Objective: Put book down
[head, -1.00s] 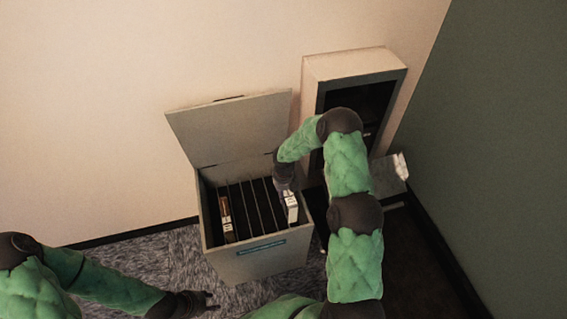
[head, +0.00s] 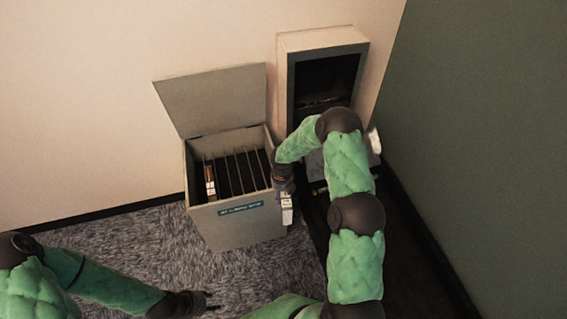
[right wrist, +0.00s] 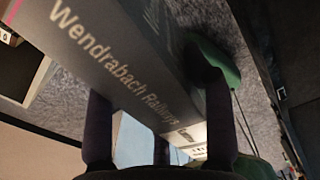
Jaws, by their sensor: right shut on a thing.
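My right gripper (head: 285,184) is shut on a dark grey book (head: 287,208) with a white label at its lower end. The book hangs beside the right front corner of the grey bin (head: 240,228); whether it touches the bin is unclear. In the right wrist view, the book (right wrist: 125,75) runs between my right gripper's dark fingers (right wrist: 160,125), its lettering "Wendrabach Railways" facing the camera. My left gripper (head: 211,300) is empty at the bottom of the head view, its fingers apart.
The bin has a raised lid (head: 212,100) and thin dividers. A brown and white book (head: 210,183) stands in its left part. A grey cabinet (head: 322,42) with a dark opening stands behind my right arm. Carpet (head: 150,245) lies clear left of the bin.

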